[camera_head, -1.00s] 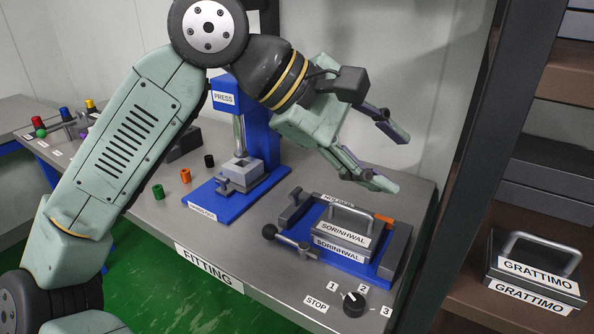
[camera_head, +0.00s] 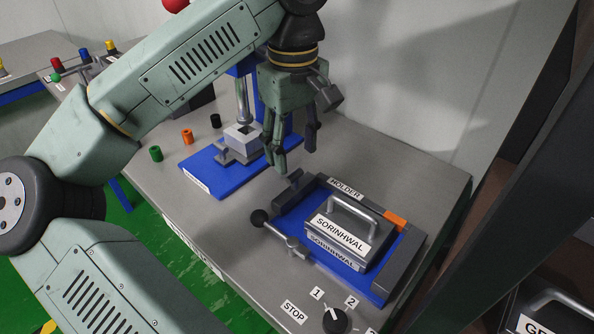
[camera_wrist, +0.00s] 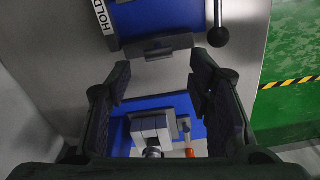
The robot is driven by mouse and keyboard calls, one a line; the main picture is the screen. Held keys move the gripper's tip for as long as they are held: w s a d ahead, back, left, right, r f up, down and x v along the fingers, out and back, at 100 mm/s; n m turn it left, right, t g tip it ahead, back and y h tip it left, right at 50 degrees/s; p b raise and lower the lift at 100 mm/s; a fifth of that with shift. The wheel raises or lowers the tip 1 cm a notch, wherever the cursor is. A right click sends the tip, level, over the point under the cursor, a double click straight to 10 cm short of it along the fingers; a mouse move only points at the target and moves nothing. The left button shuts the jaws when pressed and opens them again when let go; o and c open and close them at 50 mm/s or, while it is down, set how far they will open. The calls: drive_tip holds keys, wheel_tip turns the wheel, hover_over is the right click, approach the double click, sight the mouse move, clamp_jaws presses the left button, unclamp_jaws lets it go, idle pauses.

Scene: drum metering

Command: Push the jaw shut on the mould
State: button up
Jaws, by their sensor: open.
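The mould (camera_head: 345,228), a grey box with an arched handle and SORINHWAL labels, sits on the blue base of the holder (camera_head: 366,292). The dark grey jaw (camera_head: 292,190), with a small upright tab, is at the holder's left end. Blue base shows between jaw and mould, so the jaw stands apart from it. My gripper (camera_head: 293,158) points down, open and empty, above the table just beyond the jaw, between holder and press. In the wrist view, the jaw (camera_wrist: 165,45) lies ahead of my open fingers (camera_wrist: 160,90); the mould is out of that view.
A lever with a black knob (camera_head: 259,217) stands at the holder's front edge. The blue press (camera_head: 215,175) is left of my gripper. An orange block (camera_head: 396,221) is at the holder's back right. A black dial (camera_head: 336,320) is at the front.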

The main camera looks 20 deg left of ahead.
sight(295, 174)
wheel_tip(295, 174, down, 7)
drive_tip(key=shift+r+p, duration=0.1)
drive_tip(key=shift+p, duration=0.4)
drive_tip(key=shift+c, duration=0.4)
clamp_jaws()
drive_tip(key=shift+d, duration=0.15)
